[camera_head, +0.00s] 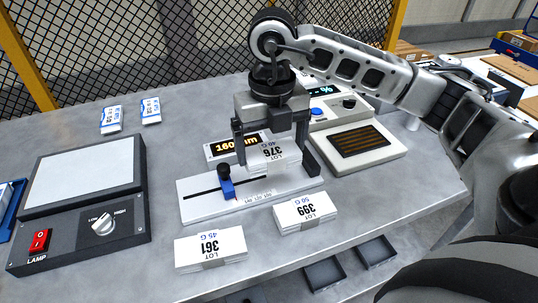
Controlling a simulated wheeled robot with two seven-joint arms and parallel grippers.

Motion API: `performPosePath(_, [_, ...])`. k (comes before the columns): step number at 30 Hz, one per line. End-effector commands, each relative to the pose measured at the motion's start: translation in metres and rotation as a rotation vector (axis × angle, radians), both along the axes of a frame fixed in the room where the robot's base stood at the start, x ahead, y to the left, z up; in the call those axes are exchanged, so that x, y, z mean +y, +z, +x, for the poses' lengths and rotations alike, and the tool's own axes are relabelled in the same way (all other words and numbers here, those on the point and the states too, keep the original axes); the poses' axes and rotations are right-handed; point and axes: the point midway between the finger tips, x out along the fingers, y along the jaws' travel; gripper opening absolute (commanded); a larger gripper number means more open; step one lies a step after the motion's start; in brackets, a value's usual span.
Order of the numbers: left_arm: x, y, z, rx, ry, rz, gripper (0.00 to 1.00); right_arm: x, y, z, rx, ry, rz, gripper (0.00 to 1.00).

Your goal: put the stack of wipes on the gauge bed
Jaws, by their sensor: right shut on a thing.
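My right gripper (272,152) comes down from above, its two fingers on either side of a white stack of wipes (276,154) labelled LOT 376, 40 G. It is shut on this stack over the gauge bed (195,206), a white plate with a dark slot and a blue slider (226,184). I cannot tell whether the stack touches the bed. The gauge's display (232,145) behind it is partly hidden by the gripper. My left gripper is not in view.
Stack 361 (211,248) and stack 399 (305,211) lie in front of the bed. A lamp box (100,225) stands left, a device with a dark slotted plate (362,148) right. Two blue-white packets (111,119) (151,110) lie behind. Dark trays (324,273) sit below the table's front edge.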

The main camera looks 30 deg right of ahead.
Motion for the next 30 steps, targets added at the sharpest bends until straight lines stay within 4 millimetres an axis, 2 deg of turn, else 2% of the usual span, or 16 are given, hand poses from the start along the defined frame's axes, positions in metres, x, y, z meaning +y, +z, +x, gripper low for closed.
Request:
performPosePath(3, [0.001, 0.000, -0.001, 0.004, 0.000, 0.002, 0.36, -0.006, -0.015, 0.012, 0.000, -0.001, 0.000, 0.69])
performPosePath(11, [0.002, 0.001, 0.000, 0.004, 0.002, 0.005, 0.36, -0.012, -0.035, 0.025, 0.002, -0.001, -0.001, 0.69])
performPosePath(16, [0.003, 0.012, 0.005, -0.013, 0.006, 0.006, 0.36, -0.012, -0.057, 0.024, 0.001, 0.001, 0.000, 0.69])
performPosePath(29, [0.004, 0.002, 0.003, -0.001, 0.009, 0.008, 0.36, -0.011, -0.067, 0.024, -0.002, 0.001, 0.001, 0.69])
performPosePath(30, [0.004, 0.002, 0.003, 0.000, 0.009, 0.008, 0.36, -0.011, -0.066, 0.024, -0.002, 0.001, 0.001, 0.98])
